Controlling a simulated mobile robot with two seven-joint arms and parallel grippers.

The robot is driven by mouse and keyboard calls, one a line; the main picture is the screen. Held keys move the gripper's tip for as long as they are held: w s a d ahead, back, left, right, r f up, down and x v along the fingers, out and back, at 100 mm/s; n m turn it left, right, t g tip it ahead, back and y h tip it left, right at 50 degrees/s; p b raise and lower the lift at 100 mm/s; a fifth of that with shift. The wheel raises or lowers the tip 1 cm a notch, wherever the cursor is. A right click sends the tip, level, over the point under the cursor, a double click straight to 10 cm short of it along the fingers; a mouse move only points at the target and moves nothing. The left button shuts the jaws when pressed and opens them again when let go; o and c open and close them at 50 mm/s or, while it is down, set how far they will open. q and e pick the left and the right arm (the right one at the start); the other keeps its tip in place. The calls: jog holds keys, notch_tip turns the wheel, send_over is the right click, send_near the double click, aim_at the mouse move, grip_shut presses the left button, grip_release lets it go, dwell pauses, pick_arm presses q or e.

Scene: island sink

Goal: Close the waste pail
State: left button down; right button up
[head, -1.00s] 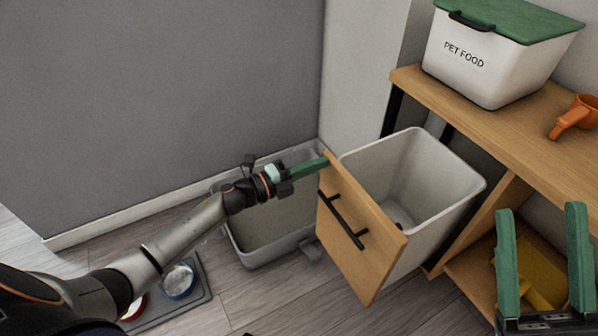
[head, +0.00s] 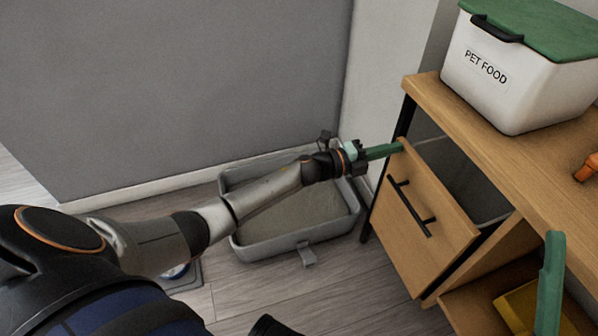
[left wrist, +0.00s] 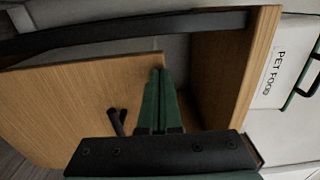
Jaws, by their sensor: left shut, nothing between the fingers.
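The waste pail is a pull-out bin with a wooden front panel (head: 418,218) and a black bar handle. One green finger of my right gripper (head: 550,285) shows at the lower right.
A white pet food box (head: 515,75) with a green lid stands on the wooden bench (head: 440,105). A grey litter tray (head: 245,245) lies on the floor beneath my left arm. An orange scoop (head: 588,168) is at the right edge.

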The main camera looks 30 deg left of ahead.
pick_arm(q)
jog(key=shift+x, duration=1)
pick_arm(e)
jog(key=shift+w+d+f, duration=0.15)
jog(key=shift+w+d, duration=0.05)
jog(key=shift+w, duration=0.1)
pick_arm(q)
jog(key=shift+d+r, duration=0.1)
jog(key=shift+r, duration=0.15)
jog(key=p+v, duration=0.3)
jog(key=v, duration=1.1)
jog(key=shift+s+f, duration=0.15)
jog(key=shift+f, duration=0.05)
pick_arm(e)
jog(key=s+r, duration=0.2)
jog(key=r, duration=0.1)
jog(key=shift+s+a+r, duration=0.2)
jog(key=shift+s+r, duration=0.05)
jog(key=shift+s, duration=0.1)
